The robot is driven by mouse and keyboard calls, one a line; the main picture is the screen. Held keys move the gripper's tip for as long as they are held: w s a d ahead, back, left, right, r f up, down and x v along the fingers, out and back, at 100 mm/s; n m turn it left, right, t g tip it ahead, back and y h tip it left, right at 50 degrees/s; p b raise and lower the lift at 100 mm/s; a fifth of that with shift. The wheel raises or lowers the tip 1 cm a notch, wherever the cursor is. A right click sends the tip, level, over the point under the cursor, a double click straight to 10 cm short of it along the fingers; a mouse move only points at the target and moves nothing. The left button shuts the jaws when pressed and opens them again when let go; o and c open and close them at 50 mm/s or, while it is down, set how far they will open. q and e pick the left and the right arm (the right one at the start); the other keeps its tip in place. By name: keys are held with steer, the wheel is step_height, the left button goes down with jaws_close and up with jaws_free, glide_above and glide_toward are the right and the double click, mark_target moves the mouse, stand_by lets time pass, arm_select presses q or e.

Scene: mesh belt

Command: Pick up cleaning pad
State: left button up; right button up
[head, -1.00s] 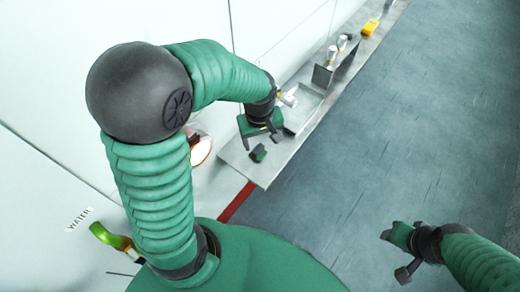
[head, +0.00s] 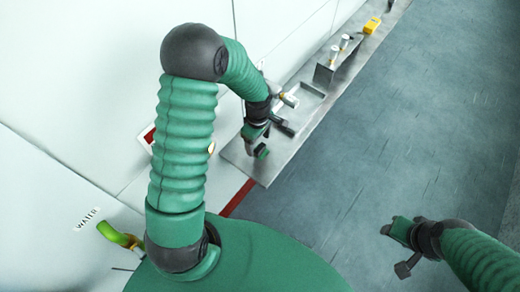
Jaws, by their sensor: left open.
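The cleaning pad (head: 262,152) appears as a small dark green block on the near end of the metal shelf in the head view. My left gripper (head: 267,138) is open and just above the pad. One dark finger points right, the other is on the pad's left side. Whether a finger touches the pad cannot be told. My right gripper (head: 394,251) is open and empty over the floor at the lower right, well away from the shelf.
The narrow metal shelf (head: 291,150) runs along the white wall (head: 75,70). Farther along it are a tray (head: 304,103), metal fittings on a bracket (head: 334,55) and a yellow item (head: 372,25). A green hose fitting (head: 117,236) is at lower left. The blue-grey floor (head: 370,150) is clear.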

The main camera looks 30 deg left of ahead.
mark_target(260, 148)
arm_select(q)
steer(key=f, duration=0.4)
steer(key=shift+d, duration=0.25)
steer(key=shift+f, duration=0.15)
steer(key=shift+d, duration=0.1)
steer(key=c, duration=0.4)
jaws_close()
